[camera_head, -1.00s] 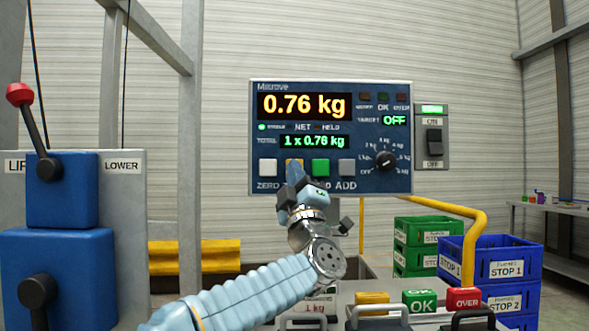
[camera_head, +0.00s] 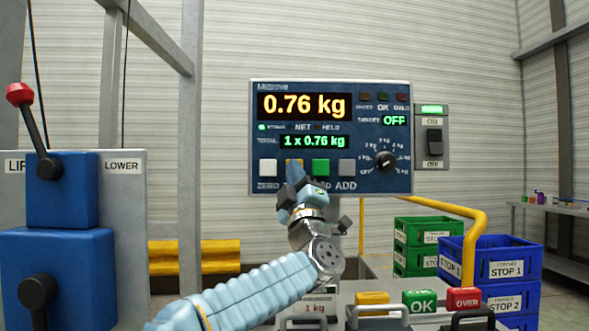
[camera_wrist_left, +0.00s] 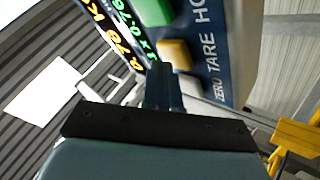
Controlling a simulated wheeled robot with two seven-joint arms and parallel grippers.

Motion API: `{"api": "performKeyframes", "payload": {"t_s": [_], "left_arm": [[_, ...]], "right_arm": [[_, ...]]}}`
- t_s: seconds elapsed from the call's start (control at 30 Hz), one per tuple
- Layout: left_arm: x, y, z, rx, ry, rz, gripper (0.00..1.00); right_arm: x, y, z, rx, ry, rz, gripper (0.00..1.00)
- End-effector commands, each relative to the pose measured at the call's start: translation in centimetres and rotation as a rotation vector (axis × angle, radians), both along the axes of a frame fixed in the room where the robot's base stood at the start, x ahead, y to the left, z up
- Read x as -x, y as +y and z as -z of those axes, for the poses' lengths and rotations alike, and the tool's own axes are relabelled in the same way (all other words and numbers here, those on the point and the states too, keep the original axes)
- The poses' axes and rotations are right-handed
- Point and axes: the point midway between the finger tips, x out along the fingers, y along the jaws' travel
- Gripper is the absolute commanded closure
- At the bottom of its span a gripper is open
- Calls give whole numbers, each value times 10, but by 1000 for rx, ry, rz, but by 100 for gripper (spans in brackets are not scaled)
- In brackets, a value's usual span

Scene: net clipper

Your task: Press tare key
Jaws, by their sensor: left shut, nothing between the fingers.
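The blue scale panel (camera_head: 260,110) faces me in the head view. It reads 0.76 kg on the upper display and 1 x 0.76 kg on the lower one. The orange tare key (camera_head: 293,161) is second from the left in the key row, mostly hidden behind my gripper. My left gripper (camera_head: 294,174) is shut and empty, its tip pointing at the panel in front of this key. In the left wrist view the orange tare key (camera_wrist_left: 176,54) shows just beyond the fingertips (camera_wrist_left: 162,75). Whether they touch it I cannot tell. My right gripper is not in view.
A white zero key (camera_head: 268,167) and a green hold key (camera_head: 320,167) flank the tare key closely. A grey add key (camera_head: 346,167) and a dial (camera_head: 385,160) are to the right. A lever box (camera_head: 62,190) stands left; blue crates (camera_head: 465,262) stand right.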

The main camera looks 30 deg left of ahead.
Motion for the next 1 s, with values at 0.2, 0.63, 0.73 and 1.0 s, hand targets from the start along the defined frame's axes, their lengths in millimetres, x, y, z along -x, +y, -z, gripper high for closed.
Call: {"api": "performKeyframes", "payload": {"t_s": [0.2, 0.63, 0.73, 1.0], "left_arm": [[-2, 2, 0, 0, 0, 0, 100], [-5, 4, 0, 0, 0, 0, 100], [-5, 4, 0, 0, 0, 0, 100], [0, -1, 2, -1, 0, 0, 100]], "right_arm": [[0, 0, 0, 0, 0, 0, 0], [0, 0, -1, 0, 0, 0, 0], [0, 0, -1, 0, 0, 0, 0], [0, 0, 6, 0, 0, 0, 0]]}}
